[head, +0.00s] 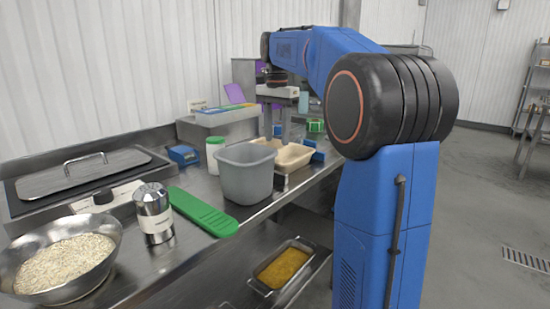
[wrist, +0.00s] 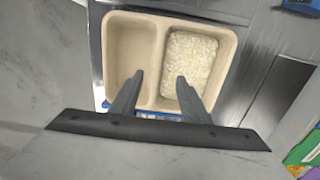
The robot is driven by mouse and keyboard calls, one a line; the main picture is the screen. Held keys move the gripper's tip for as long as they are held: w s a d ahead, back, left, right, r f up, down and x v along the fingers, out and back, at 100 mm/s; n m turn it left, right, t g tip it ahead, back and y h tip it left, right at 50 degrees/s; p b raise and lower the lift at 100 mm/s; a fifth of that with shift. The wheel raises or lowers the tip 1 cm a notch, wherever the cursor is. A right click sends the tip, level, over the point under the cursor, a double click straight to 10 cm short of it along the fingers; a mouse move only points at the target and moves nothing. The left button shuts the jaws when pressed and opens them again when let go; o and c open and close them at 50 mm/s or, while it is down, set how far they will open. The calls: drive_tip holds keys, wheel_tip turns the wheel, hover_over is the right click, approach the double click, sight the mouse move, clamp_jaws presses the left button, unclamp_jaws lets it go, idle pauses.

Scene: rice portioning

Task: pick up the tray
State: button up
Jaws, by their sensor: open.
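The tray (wrist: 151,32) is beige with two compartments. In the wrist view its right compartment holds rice (wrist: 191,66) and its left compartment (wrist: 127,52) is bare. In the head view the tray (head: 294,157) sits on the steel counter behind a grey bin, which hides part of it. My gripper (wrist: 160,77) is open over the tray in the wrist view, its fingertips spread across the divider and the near part of both compartments. Whether the fingers touch the tray cannot be told. In the head view my gripper is not clearly visible.
The grey bin (head: 246,175) stands close in front of the tray. A blue scale (head: 184,154), a white jar with a green lid (head: 215,150), a green scoop or board (head: 203,211), a metal shaker (head: 153,209) and a bowl of grain (head: 100,238) crowd the counter. A pan (head: 298,245) sits on the lower shelf.

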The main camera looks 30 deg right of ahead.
drive_tip(key=shift+s+f, duration=0.25)
drive_tip(key=shift+f, duration=1.1)
drive_tip(key=shift+s+f, duration=0.2)
drive_tip(key=shift+f, duration=1.1)
clamp_jaws()
